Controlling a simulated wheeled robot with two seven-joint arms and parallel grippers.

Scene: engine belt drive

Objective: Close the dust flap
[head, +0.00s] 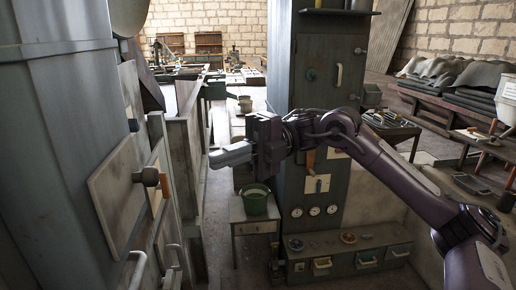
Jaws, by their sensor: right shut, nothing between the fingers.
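A flat pale panel (113,205) on the grey machine at the left may be the dust flap; I cannot tell for certain, nor how far open it is. A dark round knob (148,177) with a brown part stands out beside its right edge. My right gripper (215,158) reaches in from the right and points left. Its pale fingers are shut and empty, apart from the panel and knob, with a visible gap to their left. My left gripper is not in view.
A tall dark cabinet (308,75) stands behind my right arm, with gauges (314,211) and drawers low down. A green bucket (255,200) stands on a small table (254,227). Curved handles (137,268) jut from the left machine. A narrow aisle lies between.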

